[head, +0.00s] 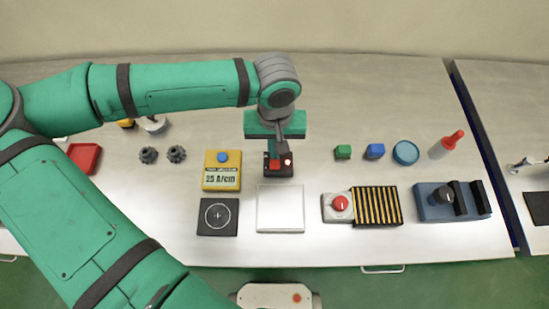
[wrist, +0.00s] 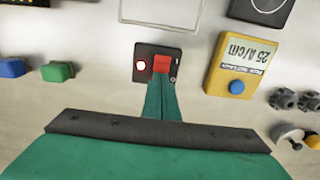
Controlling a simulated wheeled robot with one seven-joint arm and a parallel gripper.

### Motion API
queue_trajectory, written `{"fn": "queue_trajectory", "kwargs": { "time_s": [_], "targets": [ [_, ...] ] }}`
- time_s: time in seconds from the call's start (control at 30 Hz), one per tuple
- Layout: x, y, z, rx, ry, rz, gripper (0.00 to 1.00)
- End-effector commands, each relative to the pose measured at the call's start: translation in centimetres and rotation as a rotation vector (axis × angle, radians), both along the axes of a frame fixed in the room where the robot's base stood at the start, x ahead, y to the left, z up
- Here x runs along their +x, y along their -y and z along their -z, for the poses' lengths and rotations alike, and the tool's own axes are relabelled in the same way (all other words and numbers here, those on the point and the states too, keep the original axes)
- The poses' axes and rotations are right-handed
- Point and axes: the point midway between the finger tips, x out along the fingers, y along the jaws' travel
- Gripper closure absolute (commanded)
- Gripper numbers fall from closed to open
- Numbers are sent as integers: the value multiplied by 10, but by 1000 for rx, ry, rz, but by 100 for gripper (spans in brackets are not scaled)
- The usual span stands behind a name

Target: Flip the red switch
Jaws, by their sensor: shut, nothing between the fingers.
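The red switch (head: 275,165) sits on a small black box (head: 279,173) on the bench, at the middle of the head view. A small round light, white with a red rim (head: 288,161), glows on the same box. In the wrist view the red switch (wrist: 161,63) and the light (wrist: 140,65) show side by side on the box. My gripper (head: 277,148) is shut and empty, pointing down at the box. In the wrist view its fingertips (wrist: 160,80) end right at the red switch's near edge; I cannot tell whether they touch it. The arm hides no part of the light.
A yellow meter (head: 222,171) stands left of the box, and a white square plate (head: 280,208) lies in front. A red knob (head: 340,203) on a grey base is to the right. Green (head: 343,152) and blue (head: 375,151) blocks lie farther right. Bare bench lies between.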

Motion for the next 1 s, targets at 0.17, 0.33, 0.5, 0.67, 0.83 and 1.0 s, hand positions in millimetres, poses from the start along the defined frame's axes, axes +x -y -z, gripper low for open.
{"fn": "queue_trajectory", "kwargs": {
  "time_s": [0.17, 0.33, 0.5, 0.67, 0.83, 1.0],
  "targets": [
    [0, 0, 2, 0, -1, 0, 100],
    [0, -1, -6, 0, 0, -1, 100],
    [0, -1, -17, 1, 1, -1, 100],
    [0, -1, -29, 1, 1, -1, 100],
    [0, 0, -40, 0, 1, -1, 100],
    [0, -1, -52, 1, 1, -1, 100]
  ]
}}
